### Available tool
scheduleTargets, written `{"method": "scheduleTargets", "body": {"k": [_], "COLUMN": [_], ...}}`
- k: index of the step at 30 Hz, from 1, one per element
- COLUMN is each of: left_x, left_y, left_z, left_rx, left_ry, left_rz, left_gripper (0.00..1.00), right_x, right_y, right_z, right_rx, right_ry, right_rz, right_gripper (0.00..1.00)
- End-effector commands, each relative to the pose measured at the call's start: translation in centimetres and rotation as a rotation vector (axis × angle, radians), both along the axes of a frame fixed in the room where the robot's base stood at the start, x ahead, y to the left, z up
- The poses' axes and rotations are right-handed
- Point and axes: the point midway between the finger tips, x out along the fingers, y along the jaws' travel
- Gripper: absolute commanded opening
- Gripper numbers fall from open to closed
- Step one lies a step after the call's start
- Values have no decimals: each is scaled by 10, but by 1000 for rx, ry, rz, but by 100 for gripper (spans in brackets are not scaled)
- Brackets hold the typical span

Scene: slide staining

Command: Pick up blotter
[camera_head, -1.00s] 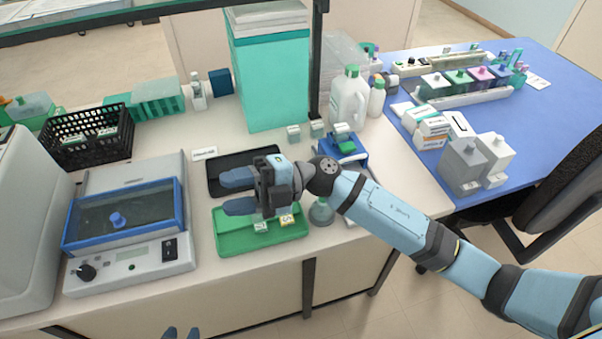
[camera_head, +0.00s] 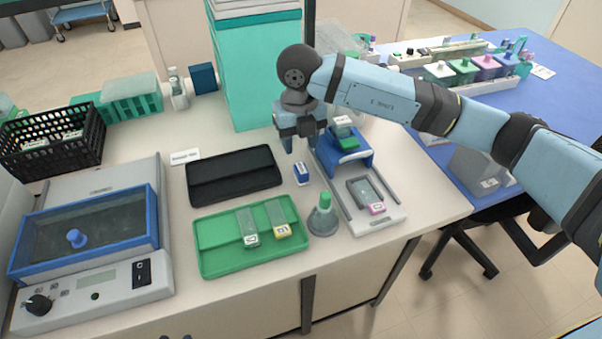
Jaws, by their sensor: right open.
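A small blue block with a white label (camera_head: 302,173), which may be the blotter, stands on the white bench between a black tray (camera_head: 234,185) and a blue-and-grey slide stand (camera_head: 335,187). My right gripper (camera_head: 301,146) points down above and behind this block, with its fingers apart and nothing seen between them. The block appears clear of the fingers. Only dark bluish tips, probably of my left gripper (camera_head: 175,337), show at the bottom edge; the rest is cut off.
A green tray (camera_head: 215,262) with two labelled slides lies in front. A flask with a green cap (camera_head: 323,222) stands beside it, close to the stand. A blue-framed device (camera_head: 85,250) is at left, and a tall teal box (camera_head: 262,70) stands behind.

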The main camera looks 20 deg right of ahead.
Motion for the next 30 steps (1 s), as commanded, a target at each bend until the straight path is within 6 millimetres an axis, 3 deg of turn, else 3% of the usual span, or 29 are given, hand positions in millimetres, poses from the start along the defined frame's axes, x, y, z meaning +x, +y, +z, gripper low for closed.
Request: {"method": "scheduleTargets", "body": {"k": [4,14,21,30], "left_x": [0,-1,-1,-2], "left_y": [-2,-2,1,3], "left_z": [-1,-1,-2,-3], "left_rx": [-5,-5,4,8], "left_ry": [3,4,6,6], "left_rz": [4,4,-2,-4], "left_gripper": [43,43,43,43], "right_x": [0,-1,-4,-3], "right_y": [0,-1,-3,-3], "right_z": [-27,-49,-85,-92], "right_rx": [1,3,2,3], "right_ry": [2,2,3,0], "right_rz": [0,1,2,2], "right_gripper": [45,45,45,42]}}
